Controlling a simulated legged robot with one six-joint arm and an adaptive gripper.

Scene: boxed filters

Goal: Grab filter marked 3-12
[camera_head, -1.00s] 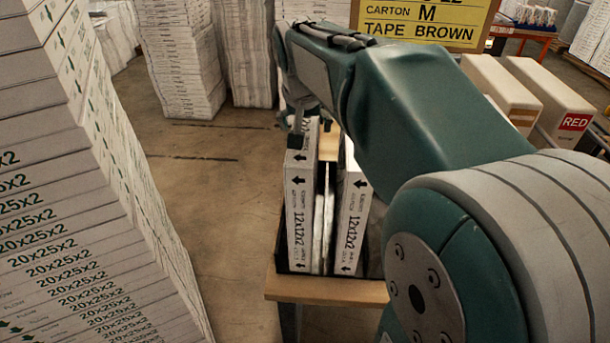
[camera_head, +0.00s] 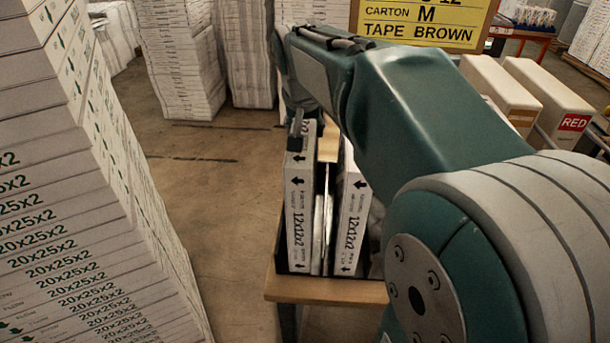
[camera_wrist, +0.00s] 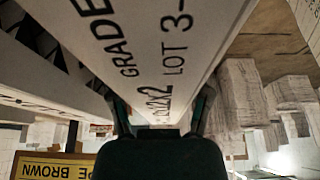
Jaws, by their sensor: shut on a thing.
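A white boxed filter marked 12x12x2 (camera_head: 299,222) stands upright at the left of a dark-sided holder on a wooden stand. My gripper (camera_head: 296,131) is at its top far end; one dark finger shows there, and the arm hides much of the rest. In the wrist view, my gripper (camera_wrist: 162,102) has a finger on each side of a white box (camera_wrist: 150,45) and is shut on it. That box reads GRADE, 12x2 and LOT 3-; the rest of the lot number is cut off. A second 12x12x2 filter (camera_head: 350,225) stands at the right of the holder.
Thin white pieces (camera_head: 323,232) stand between the two filters. The stand's wooden front edge (camera_head: 327,291) is below. A tall stack of 20x25x2 boxes (camera_head: 75,240) is at left. A yellow sign (camera_head: 425,22) is behind. Open floor (camera_head: 215,200) lies between stack and stand.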

